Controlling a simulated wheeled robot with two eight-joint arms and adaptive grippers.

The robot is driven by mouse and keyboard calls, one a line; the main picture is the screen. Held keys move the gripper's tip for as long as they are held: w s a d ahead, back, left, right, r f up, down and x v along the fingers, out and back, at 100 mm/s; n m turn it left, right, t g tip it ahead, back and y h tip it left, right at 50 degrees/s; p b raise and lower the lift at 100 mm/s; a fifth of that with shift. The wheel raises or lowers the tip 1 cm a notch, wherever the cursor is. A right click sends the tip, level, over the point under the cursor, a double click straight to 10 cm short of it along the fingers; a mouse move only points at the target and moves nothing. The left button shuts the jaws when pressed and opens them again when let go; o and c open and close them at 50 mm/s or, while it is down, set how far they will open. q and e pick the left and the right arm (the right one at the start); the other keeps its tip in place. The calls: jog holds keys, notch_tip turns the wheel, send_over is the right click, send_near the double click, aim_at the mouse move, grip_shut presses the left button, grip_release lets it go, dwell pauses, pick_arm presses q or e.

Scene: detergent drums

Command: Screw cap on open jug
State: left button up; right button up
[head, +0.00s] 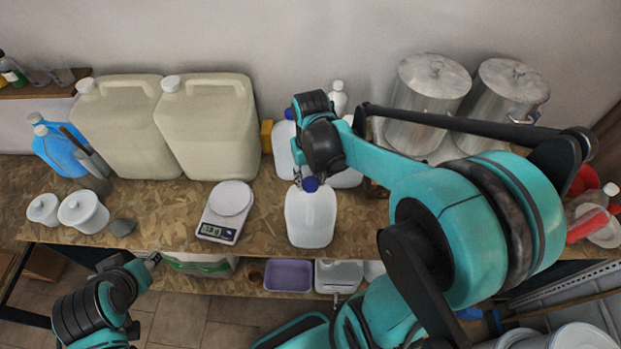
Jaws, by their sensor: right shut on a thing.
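A translucent white jug (311,222) stands upright near the front edge of the wooden bench. A blue cap (311,184) is at its neck. Whether the cap is seated on the neck or just above it cannot be told. My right gripper (306,178) points down over the jug and is shut on the blue cap; its fingers are mostly hidden behind the wrist. My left gripper (151,260) is low at the left, in front of the bench edge and away from the jug. Its fingers are too small to read.
A kitchen scale (228,208) stands left of the jug. Two large beige canisters (205,130) and more jugs stand behind. Two white tubs (83,212) are at the left, metal drums (425,100) at the back right. A purple bin (288,275) is on the lower shelf.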

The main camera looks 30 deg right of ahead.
jog(key=m, duration=0.5)
jog(key=shift+b, duration=0.3)
jog(key=shift+m, duration=0.4)
jog(key=m, duration=0.5)
jog(key=shift+m, duration=0.4)
jog(key=o, duration=0.5)
